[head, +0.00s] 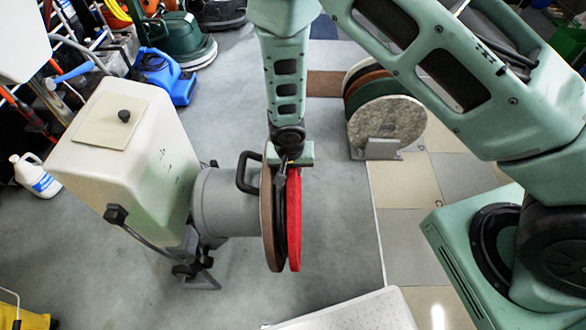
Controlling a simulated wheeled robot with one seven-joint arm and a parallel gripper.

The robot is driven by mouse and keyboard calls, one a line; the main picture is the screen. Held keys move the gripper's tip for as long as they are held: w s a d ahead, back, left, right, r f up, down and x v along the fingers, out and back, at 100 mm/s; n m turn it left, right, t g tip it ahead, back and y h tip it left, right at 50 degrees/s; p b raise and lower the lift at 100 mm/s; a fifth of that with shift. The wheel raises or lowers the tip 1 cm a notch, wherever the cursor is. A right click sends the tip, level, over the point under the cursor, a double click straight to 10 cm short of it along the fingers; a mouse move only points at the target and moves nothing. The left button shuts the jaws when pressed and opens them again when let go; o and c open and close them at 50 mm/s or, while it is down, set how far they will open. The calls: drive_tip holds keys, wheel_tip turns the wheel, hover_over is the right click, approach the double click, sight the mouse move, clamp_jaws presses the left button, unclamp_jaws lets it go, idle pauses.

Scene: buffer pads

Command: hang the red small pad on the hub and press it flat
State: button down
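The red small pad (294,222) stands upright, nearly edge-on to me, on the right side of the buffer's round brown disc (268,225). A dark layer shows between the two, and I cannot tell whether the pad touches the disc. The hub is hidden behind the pad and disc. My gripper (285,176) points down at the pad's top edge, with a dark finger on the pad's left side. The other finger is not clear, so I cannot tell whether it is shut on the pad. The disc joins the grey motor housing (222,205).
The buffer's cream tank (115,165) stands at left. A rack (383,148) holding several upright round pads stands at back right. A pale grey box top (350,312) is at the front. Cleaning machines and a white jug (34,176) line the left.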

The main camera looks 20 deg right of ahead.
drive_tip(key=shift+f+b, duration=0.2)
drive_tip(key=shift+b, duration=0.15)
idle(0.7)
drive_tip(key=c, duration=1.1)
unclamp_jaws()
drive_tip(key=shift+s, duration=0.1)
drive_tip(key=shift+c, duration=0.2)
drive_tip(key=shift+a+f, duration=0.1)
wheel_tip(320, 180, up, 17)
drive_tip(key=s+a, duration=0.1)
drive_tip(key=s, duration=0.1)
drive_tip(key=shift+s+a+r, duration=0.15)
drive_tip(key=shift+a+r, duration=0.05)
drive_tip(key=shift+a, duration=0.05)
